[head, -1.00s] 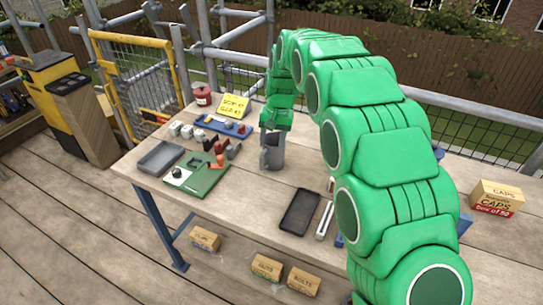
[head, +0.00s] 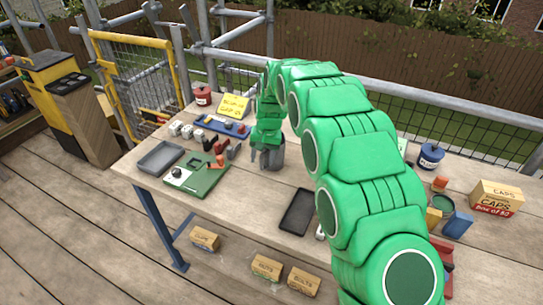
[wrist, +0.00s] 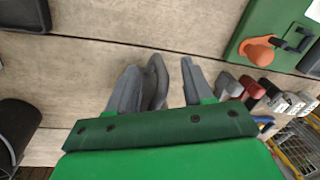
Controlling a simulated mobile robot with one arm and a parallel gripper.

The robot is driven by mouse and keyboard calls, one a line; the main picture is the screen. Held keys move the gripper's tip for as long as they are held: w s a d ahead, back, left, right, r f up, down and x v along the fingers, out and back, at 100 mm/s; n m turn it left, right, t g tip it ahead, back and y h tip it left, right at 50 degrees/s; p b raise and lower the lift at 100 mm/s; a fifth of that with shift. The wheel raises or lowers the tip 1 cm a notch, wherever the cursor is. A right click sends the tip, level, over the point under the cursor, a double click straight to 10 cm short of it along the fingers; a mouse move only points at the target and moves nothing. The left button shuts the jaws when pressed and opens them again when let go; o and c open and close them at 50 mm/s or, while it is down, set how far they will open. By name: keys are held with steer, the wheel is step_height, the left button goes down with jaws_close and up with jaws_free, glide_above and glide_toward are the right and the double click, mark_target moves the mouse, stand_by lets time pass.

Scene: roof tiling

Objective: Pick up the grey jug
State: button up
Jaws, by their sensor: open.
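The grey jug (head: 274,159) stands upright on the wooden table, in the middle of the head view. My green gripper (head: 262,150) is low beside it, over its left side, and hides part of it. In the wrist view my gripper (wrist: 163,68) is open, with its grey fingers apart above the planks. A curved grey piece shows next to the left finger; I cannot tell whether it is the jug's handle. A dark rimmed vessel is cut off at the lower left edge of that view; I cannot tell whether it is the jug.
A green board (head: 197,175) with an orange-handled piece lies left of the jug. A grey tray (head: 161,157) is farther left. A black tray (head: 297,212) lies in front. A blue tin (head: 430,156) and cardboard box (head: 495,197) stand right.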

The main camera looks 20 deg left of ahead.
steer(key=shift+f, duration=0.4)
jaws_close()
steer(key=shift+r, duration=0.2)
steer(key=shift+r, duration=1.25)
steer(key=shift+s+r, duration=0.15)
steer(key=shift+r, duration=0.2)
steer(key=s+d+r, duration=0.8)
steer(key=s+r, duration=0.1)
steer(key=s, duration=0.1)
steer(key=shift+s+d+r, duration=0.2)
steer(key=shift+s+d, duration=0.05)
steer(key=shift+d, duration=0.05)
